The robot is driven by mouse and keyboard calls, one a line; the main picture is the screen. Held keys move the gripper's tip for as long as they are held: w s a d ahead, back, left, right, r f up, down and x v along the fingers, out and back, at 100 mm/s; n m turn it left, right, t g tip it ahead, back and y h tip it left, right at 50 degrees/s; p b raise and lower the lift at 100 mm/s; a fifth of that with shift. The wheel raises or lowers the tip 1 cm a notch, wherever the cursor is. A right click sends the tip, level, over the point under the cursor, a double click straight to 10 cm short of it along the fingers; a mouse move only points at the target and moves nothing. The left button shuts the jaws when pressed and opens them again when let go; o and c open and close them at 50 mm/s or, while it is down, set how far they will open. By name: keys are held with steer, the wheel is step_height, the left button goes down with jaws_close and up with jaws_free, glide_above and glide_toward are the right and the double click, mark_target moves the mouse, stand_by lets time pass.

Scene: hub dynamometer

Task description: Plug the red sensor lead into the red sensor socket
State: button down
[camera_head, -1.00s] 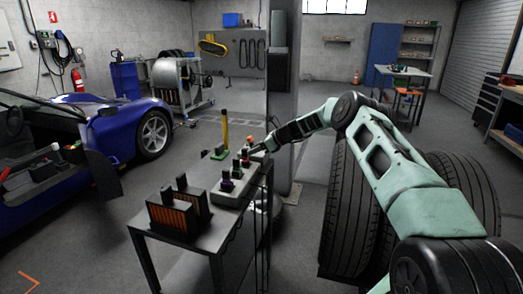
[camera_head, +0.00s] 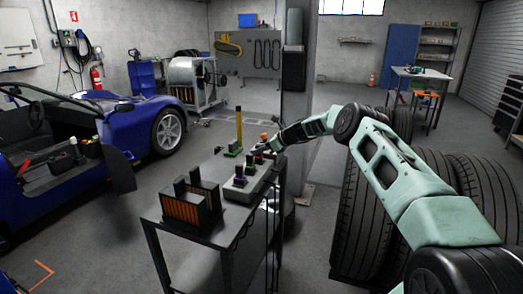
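My gripper (camera_head: 262,148) is low over the far end of the bench, reaching in from the right. Its fingers are too small and dark to tell whether they are open or hold anything. No lead cable can be made out clearly.
A grey pillar (camera_head: 296,90) rises behind. Large tyres (camera_head: 362,215) stand right of the bench, under my arm.

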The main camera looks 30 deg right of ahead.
steer(key=shift+r, duration=0.15)
steer(key=shift+r, duration=0.25)
steer(key=shift+r+p, duration=0.3)
steer(key=shift+p, duration=0.1)
stand_by(0.5)
steer(key=shift+r+p, duration=1.3)
steer(key=shift+r, duration=0.8)
